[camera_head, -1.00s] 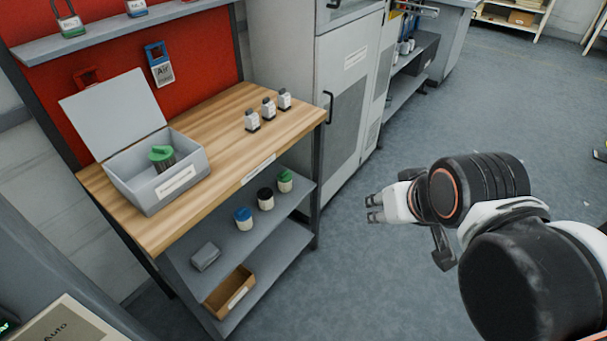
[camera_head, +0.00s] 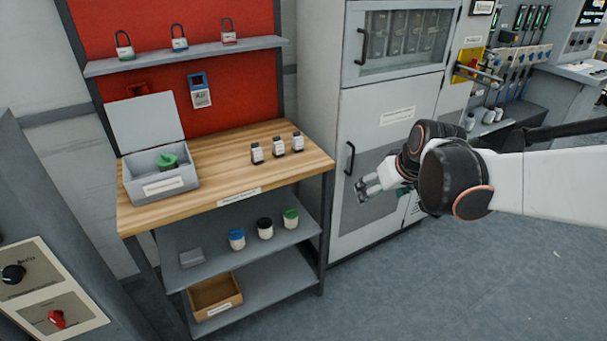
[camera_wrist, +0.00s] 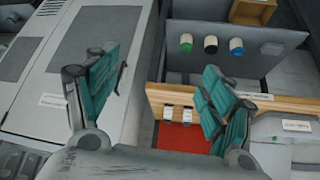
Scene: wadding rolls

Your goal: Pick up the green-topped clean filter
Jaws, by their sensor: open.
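A green-topped white jar (camera_head: 291,218) stands upright at the right end of a row on the grey shelf under the bench. It also shows in the wrist view (camera_wrist: 186,43), which is turned about upside down. A second green-topped item (camera_head: 167,162), with a dark body, sits in the open grey box (camera_head: 152,188) on the bench. I cannot read which is the clean filter. My gripper (camera_head: 366,189) is open and empty, in front of the grey cabinet, right of the bench and apart from both. Its teal-padded fingers are spread in the wrist view (camera_wrist: 160,90).
A black-topped jar (camera_head: 265,229) and a blue-topped jar (camera_head: 237,239) stand beside the green one. Several small bottles (camera_head: 278,147) stand on the wooden bench top (camera_head: 225,160). A wooden tray (camera_head: 215,295) is on the lowest shelf. The cabinet (camera_head: 385,140) stands close right.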

